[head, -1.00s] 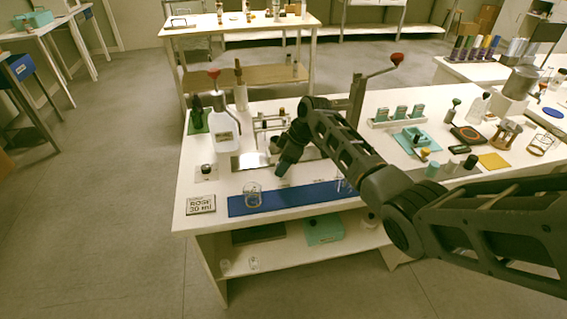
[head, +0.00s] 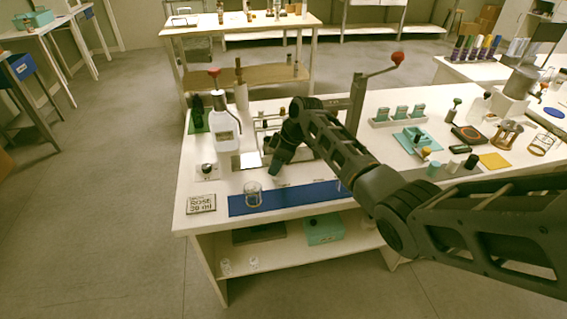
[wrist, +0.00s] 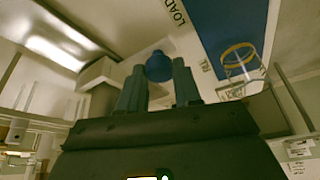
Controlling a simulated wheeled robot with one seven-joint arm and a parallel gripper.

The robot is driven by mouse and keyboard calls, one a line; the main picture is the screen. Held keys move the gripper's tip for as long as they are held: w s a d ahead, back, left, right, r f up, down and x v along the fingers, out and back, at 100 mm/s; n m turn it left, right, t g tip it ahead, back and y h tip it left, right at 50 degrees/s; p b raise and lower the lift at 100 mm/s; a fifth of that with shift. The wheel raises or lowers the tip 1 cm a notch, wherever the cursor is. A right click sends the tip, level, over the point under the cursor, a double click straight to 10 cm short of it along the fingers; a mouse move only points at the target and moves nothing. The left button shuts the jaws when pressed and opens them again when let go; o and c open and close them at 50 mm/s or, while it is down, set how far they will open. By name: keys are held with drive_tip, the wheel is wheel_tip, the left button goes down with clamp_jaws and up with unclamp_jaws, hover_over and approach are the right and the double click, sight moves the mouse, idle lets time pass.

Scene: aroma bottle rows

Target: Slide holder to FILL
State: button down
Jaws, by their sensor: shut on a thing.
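My gripper (head: 275,172) is low over the front-left part of the white bench, at the metal track plate (head: 249,160). In the wrist view its fingers (wrist: 160,75) are shut on a round blue knob (wrist: 159,64). A pale block (wrist: 101,72) beside the knob looks like part of the holder, but the fingers and wrist hide much of it. The shiny track (wrist: 62,32) runs at upper left there. The word LOAD (wrist: 178,12) is printed near the blue mat. I cannot read a FILL mark in either view.
A glass beaker (head: 253,196) stands on the blue mat (head: 300,197), in front of my gripper. A red-knobbed lever (head: 397,59) rises behind my arm.

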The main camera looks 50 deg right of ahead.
drive_tip(key=w+a, duration=0.1)
drive_tip(key=a, duration=0.1)
drive_tip(key=w+a, duration=0.2)
drive_tip(key=w+a+b, duration=0.1)
drive_tip(key=a, duration=0.1)
drive_tip(key=shift+w+a+f, duration=0.1)
drive_tip(key=shift+w+a, duration=0.25)
drive_tip(key=shift+a, duration=0.05)
drive_tip(key=shift+w+a, duration=0.25)
drive_tip(key=shift+a, duration=0.15)
drive_tip(key=c, duration=1)
unclamp_jaws()
drive_tip(key=shift+a, duration=0.1)
drive_tip(key=shift+o, duration=1.1)
drive_tip(key=v, duration=0.8)
drive_tip(key=shift+s, duration=0.1)
